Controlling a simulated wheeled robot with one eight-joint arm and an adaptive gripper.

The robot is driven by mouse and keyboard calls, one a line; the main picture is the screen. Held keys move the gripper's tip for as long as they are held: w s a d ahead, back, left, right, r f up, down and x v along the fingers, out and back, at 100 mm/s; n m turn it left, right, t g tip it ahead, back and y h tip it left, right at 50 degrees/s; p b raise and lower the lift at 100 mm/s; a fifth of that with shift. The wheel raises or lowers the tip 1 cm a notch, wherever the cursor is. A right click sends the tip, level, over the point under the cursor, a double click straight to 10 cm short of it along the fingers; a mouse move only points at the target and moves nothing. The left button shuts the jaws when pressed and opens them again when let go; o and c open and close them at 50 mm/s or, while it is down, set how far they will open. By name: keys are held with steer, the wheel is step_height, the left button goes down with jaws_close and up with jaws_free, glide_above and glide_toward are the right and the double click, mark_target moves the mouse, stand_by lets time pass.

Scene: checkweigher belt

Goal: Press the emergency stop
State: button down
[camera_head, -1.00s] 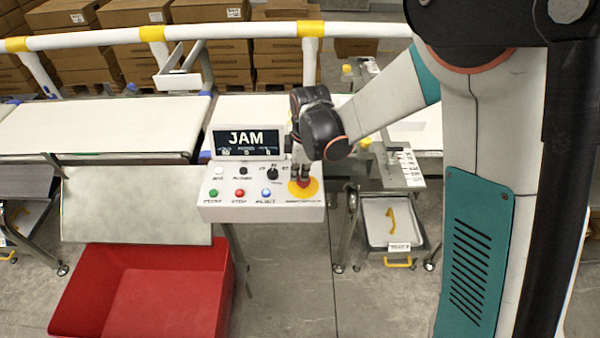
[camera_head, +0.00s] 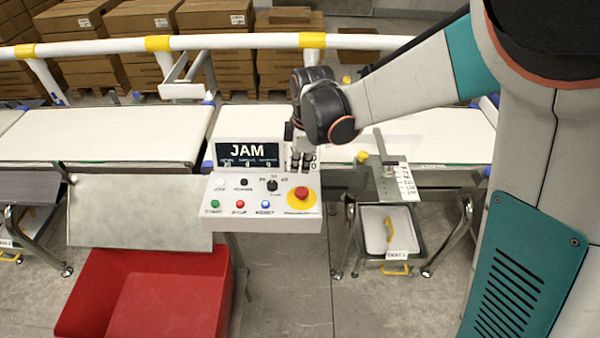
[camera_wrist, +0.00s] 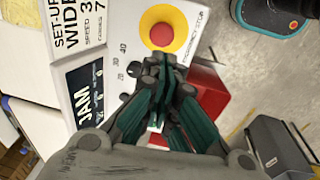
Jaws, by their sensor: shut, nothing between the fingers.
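The emergency stop (camera_head: 301,193) is a red mushroom button on a yellow disc, at the right end of the light grey control panel (camera_head: 225,222). It also shows in the wrist view (camera_wrist: 160,34), clear of the fingers. My gripper (camera_head: 301,164) is shut and empty. In the head view it hangs just behind and above the button, by the right edge of the display. In the wrist view its closed fingertips (camera_wrist: 167,62) lie close below the button in the picture, with a gap. The display (camera_head: 248,151) reads JAM.
The panel also carries a green button (camera_head: 215,204), a red button (camera_head: 240,204), a blue button (camera_head: 265,204) and a black knob (camera_head: 272,185). A red bin (camera_head: 90,290) stands at front left. Conveyor belts (camera_head: 110,135) run behind. A white guard rail (camera_head: 230,42) crosses the back.

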steer(key=r, duration=0.4)
steer(key=shift+s+d+p, duration=0.2)
steer(key=shift+d+p, duration=0.1)
steer(key=shift+p, duration=0.05)
